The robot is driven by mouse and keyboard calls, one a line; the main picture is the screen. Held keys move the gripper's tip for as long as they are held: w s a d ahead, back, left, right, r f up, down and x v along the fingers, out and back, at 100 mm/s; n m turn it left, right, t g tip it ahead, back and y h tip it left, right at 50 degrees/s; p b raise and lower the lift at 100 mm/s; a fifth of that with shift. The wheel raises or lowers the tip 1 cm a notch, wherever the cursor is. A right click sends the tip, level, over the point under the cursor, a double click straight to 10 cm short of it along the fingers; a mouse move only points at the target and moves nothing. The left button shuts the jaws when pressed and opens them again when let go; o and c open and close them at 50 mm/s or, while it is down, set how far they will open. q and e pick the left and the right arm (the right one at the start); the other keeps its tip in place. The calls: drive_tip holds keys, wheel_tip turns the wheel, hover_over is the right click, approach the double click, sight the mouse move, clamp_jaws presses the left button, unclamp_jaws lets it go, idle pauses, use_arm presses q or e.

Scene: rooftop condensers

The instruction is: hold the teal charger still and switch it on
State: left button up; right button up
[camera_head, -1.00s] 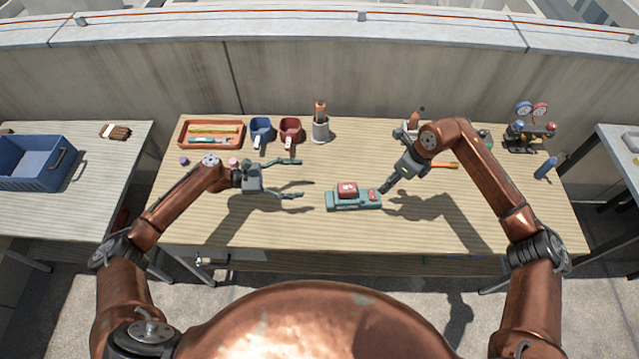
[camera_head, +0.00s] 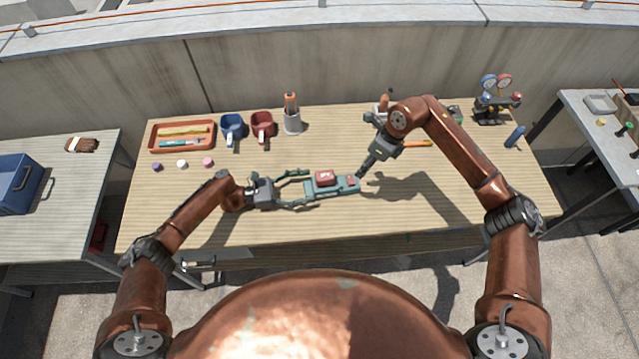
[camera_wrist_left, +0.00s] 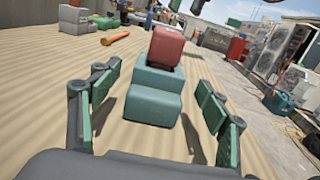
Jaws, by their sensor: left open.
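The teal charger (camera_head: 345,186) lies on the wooden table with a red block-shaped part (camera_head: 325,177) on top, probably its battery. A small red spot shows at its right end. My left gripper (camera_head: 306,189) is open, with its fingers on either side of the charger's left end. In the left wrist view the charger (camera_wrist_left: 153,105) stands between the two open fingers, with gaps on both sides. My right gripper (camera_head: 364,170) points down close to the charger's right end. Its fingers look close together, but I cannot tell whether they are shut or touching the charger.
An orange tray (camera_head: 181,149), a blue cup (camera_head: 232,127), a red cup (camera_head: 262,124) and a holder (camera_head: 293,122) stand at the back left. Small caps (camera_head: 182,164) lie before the tray. A gauge set (camera_head: 494,104) stands at the back right. The table front is clear.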

sight(313, 185)
use_arm(q)
drive_tip(key=shift+w+d+f, duration=0.1)
drive_tip(key=shift+w+d, duration=0.15)
drive_tip(key=shift+d, duration=1)
drive_tip(key=shift+w+d, duration=0.2)
drive_tip(key=shift+d, duration=1)
drive_tip(key=shift+c, duration=0.5)
